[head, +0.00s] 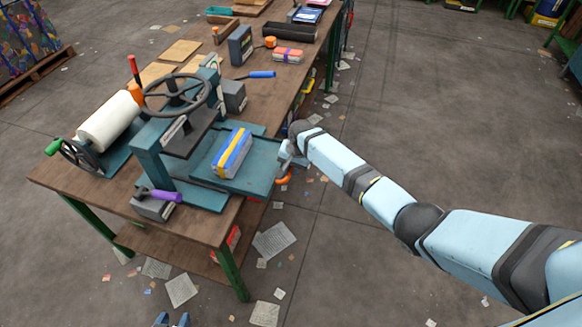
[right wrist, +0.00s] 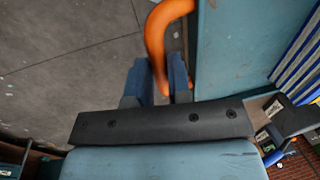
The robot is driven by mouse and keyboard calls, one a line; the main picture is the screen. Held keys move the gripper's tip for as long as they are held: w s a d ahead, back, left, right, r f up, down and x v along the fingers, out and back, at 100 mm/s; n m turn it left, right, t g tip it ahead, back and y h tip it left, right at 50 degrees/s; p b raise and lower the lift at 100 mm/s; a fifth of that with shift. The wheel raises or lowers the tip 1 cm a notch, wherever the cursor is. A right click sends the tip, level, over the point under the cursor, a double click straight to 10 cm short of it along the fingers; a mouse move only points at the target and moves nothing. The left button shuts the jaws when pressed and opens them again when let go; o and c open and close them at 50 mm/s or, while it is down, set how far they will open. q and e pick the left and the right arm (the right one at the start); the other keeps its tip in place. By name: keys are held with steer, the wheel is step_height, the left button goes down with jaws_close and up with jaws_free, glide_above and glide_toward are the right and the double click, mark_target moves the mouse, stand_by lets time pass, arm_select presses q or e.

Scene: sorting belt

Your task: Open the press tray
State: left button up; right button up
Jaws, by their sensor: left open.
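The press (head: 150,150) is a teal frame with a dark handwheel (head: 177,93) on the wooden bench. Its flat teal tray (head: 262,180) reaches out to the right at the bench edge, away from under the wheel. It also shows in the right wrist view (right wrist: 240,50). A wrapped bundle with blue and yellow bands (head: 231,153) lies on it. The tray's orange handle (head: 284,178) sits at its outer edge. My right gripper (right wrist: 160,88) has its fingers closed around this handle (right wrist: 158,35). My left gripper (head: 172,320) is open and empty at the bottom edge, away from the bench.
A white roll (head: 108,121) and a purple-handled tool (head: 160,195) are near the press. A blue-handled tool (head: 256,75), a red-banded pack (head: 288,55) and boxes lie farther back. Paper scraps litter the floor.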

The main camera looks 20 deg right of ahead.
steer(key=o, duration=0.3)
steer(key=r, duration=0.4)
steer(key=s+d+r, duration=0.1)
steer(key=r, duration=0.4)
steer(key=d+r, duration=0.1)
steer(key=r, duration=0.3)
steer(key=shift+s+d+r, duration=0.1)
steer(key=shift+s+r, duration=0.15)
steer(key=s+a+f+n+t+y, duration=0.1)
steer(key=s+a+f+n+t, duration=0.25)
steer(key=s+f, duration=1.15)
steer(key=s+r+n+t, duration=0.1)
steer(key=s+n+t, duration=0.1)
steer(key=s, duration=0.5)
steer(key=s+d+r+n+t, duration=0.1)
steer(key=s+n+t, duration=0.1)
steer(key=s, duration=0.5)
steer(key=s+d+r+n+t, duration=0.1)
steer(key=s+n+t, duration=0.1)
steer(key=s, duration=0.4)
steer(key=shift+s+d+r, duration=0.1)
steer(key=shift+s+d, duration=0.05)
steer(key=shift+s, duration=0.25)
